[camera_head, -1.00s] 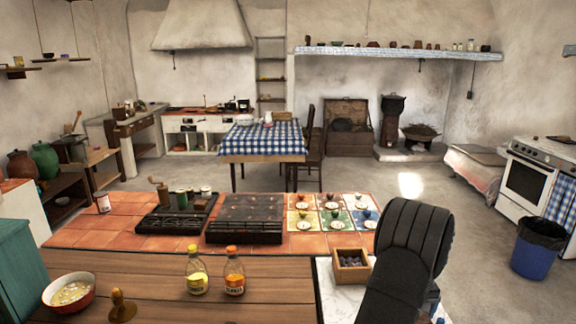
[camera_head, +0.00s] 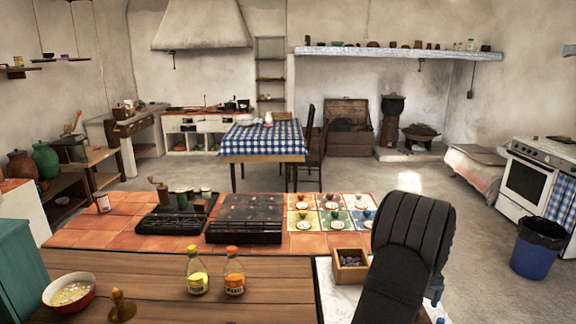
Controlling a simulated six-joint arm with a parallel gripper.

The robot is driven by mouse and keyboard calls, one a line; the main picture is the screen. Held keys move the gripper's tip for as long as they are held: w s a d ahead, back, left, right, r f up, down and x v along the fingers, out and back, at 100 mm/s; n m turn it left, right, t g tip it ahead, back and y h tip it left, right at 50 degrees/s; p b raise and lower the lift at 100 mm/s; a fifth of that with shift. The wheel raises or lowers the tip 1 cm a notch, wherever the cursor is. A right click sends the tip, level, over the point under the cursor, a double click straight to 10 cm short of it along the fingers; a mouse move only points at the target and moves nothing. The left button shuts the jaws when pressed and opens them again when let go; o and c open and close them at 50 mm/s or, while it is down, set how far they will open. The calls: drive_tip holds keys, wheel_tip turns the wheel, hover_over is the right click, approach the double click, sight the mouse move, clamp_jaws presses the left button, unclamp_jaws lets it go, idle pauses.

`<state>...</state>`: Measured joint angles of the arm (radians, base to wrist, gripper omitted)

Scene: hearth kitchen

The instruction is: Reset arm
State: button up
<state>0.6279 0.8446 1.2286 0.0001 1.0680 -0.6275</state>
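My arm's dark ribbed link (camera_head: 410,245) rises at the lower right of the head view, in front of the counter's right end. My gripper cannot be made out; its fingers do not show in this view. The link hides part of the white marble surface (camera_head: 335,299) and the floor behind it.
A small wooden box (camera_head: 350,266) with dark contents stands just left of my arm. Several cups on saucers stand on coloured tiles (camera_head: 332,219) behind it. Two bottles (camera_head: 197,272) (camera_head: 234,272), a bowl (camera_head: 69,293) and a black grate (camera_head: 245,219) stand farther left.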

wheel_tip(320, 180, down, 6)
drive_tip(key=shift+r, duration=0.2)
drive_tip(key=r, duration=0.6)
drive_tip(key=a+r, duration=0.1)
drive_tip(key=r, duration=0.3)
drive_tip(key=shift+w+r, duration=0.1)
drive_tip(key=shift+w, duration=0.1)
drive_tip(key=w+a+n, duration=0.3)
drive_tip(key=a+n, duration=0.1)
drive_tip(key=a, duration=1.1)
drive_tip(key=w+a+n, duration=0.3)
drive_tip(key=a+n, duration=0.1)
drive_tip(key=a, duration=1.2)
drive_tip(key=s+a+n, duration=0.3)
drive_tip(key=s+a, duration=0.1)
drive_tip(key=a, duration=0.6)
drive_tip(key=s+a+n, duration=0.3)
drive_tip(key=s+a, duration=0.2)
drive_tip(key=a, duration=0.5)
drive_tip(key=s+a+n, duration=0.3)
drive_tip(key=s+a, duration=0.1)
drive_tip(key=a, duration=0.7)
drive_tip(key=shift+s, duration=0.2)
drive_tip(key=shift+d+f, duration=0.1)
drive_tip(key=shift+f, duration=0.1)
